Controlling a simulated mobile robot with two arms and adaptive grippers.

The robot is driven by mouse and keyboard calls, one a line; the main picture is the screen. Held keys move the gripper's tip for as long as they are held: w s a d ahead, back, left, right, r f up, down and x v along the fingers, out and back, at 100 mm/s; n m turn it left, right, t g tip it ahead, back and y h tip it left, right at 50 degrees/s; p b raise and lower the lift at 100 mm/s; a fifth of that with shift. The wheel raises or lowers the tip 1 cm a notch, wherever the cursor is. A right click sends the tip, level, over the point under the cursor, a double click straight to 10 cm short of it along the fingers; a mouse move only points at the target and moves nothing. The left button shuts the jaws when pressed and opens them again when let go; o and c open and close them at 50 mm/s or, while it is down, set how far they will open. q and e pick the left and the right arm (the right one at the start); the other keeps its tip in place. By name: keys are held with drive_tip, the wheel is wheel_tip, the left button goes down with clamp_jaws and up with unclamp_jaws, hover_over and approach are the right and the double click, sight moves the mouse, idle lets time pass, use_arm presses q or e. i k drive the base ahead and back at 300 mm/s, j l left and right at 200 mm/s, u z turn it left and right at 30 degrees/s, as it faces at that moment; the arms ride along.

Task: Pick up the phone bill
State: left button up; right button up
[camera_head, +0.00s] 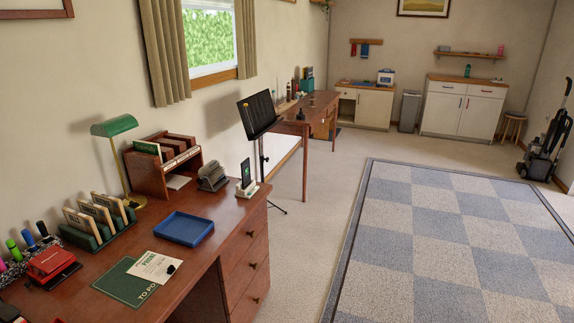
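A white printed sheet (155,266) with a green heading lies on a dark green mat or folder (124,285) near the front edge of the wooden desk (195,263). The heading is too small to read surely, so I cannot be certain that this sheet is the phone bill. A small black item (171,269) rests on its right part. The green piece bears pale lettering that starts "TO". Several upright cards or envelopes stand in a green rack (124,224) behind it; their print is unreadable. Neither of my grippers is in view.
A red device (51,264), a green lamp (114,126), a wooden sorter (149,175) and a phone on a stand (246,175) are also on the desk. Open carpet and a checkered rug (450,232) lie right.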

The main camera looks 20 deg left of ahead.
sight(155, 267)
drive_tip(key=u, duration=1.45)
